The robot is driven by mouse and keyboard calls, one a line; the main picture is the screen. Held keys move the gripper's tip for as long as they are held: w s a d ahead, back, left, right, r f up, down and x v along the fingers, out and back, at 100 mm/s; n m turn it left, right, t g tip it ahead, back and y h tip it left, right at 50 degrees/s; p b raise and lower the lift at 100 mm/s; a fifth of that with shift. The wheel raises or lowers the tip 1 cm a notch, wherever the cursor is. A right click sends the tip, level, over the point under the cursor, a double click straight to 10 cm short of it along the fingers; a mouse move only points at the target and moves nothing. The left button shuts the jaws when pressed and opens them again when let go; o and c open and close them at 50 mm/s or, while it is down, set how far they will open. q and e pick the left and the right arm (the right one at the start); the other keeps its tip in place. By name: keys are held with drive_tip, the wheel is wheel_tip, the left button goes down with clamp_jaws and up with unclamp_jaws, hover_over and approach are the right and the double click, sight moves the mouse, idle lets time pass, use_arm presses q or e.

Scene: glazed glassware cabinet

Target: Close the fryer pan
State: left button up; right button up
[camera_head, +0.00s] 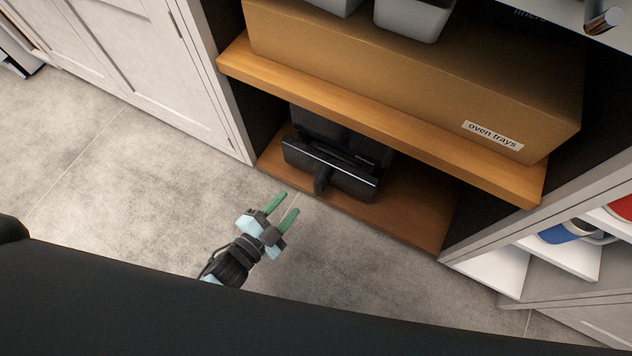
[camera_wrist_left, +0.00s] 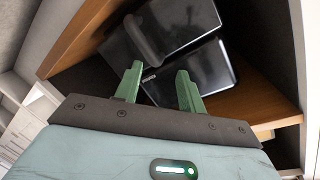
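The black fryer (camera_head: 345,133) stands on the lower wooden shelf of the cabinet. Its pan (camera_head: 345,180) is at the front, with a dark handle (camera_head: 322,179) sticking out toward me. The pan appears partly out, with a dark gap behind its front edge. In the left wrist view the pan (camera_wrist_left: 185,22), its handle (camera_wrist_left: 143,40) and the fryer body (camera_wrist_left: 205,72) show beyond the fingers. My left gripper (camera_head: 290,203) is open and empty, in front of the shelf, to the left of and apart from the handle; its green fingers also show in the left wrist view (camera_wrist_left: 159,68). My right gripper is not visible.
A cardboard box (camera_head: 410,75) labelled "oven trays" sits on the upper wooden shelf (camera_head: 370,122), above the fryer. White cabinet doors (camera_head: 150,60) stand left, and white shelves with mugs (camera_head: 565,232) right. The lower shelf (camera_head: 415,213) is bare right of the fryer.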

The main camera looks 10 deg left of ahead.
sight(315, 188)
use_arm(q)
drive_tip(key=f+n+b, duration=0.1)
drive_tip(key=n, duration=0.2)
drive_tip(key=w+d+f+n+t+h+b, duration=0.1)
drive_tip(key=n+b, duration=0.1)
drive_tip(key=d+f+n+b, duration=0.1)
drive_tip(key=n, duration=0.2)
drive_tip(key=shift+w+d+n+h, duration=0.25)
drive_tip(key=shift+w+n+h, duration=0.05)
drive_tip(key=shift+w+h, duration=0.1)
drive_tip(key=b+x, duration=0.3)
drive_tip(key=x, duration=0.3)
drive_tip(key=shift+w+d, duration=0.1)
drive_tip(key=shift+w, duration=0.05)
drive_tip(key=shift+w+d, duration=0.25)
drive_tip(key=shift+w, duration=0.25)
drive_tip(key=shift+w+d, duration=0.1)
drive_tip(key=shift+c, duration=0.3)
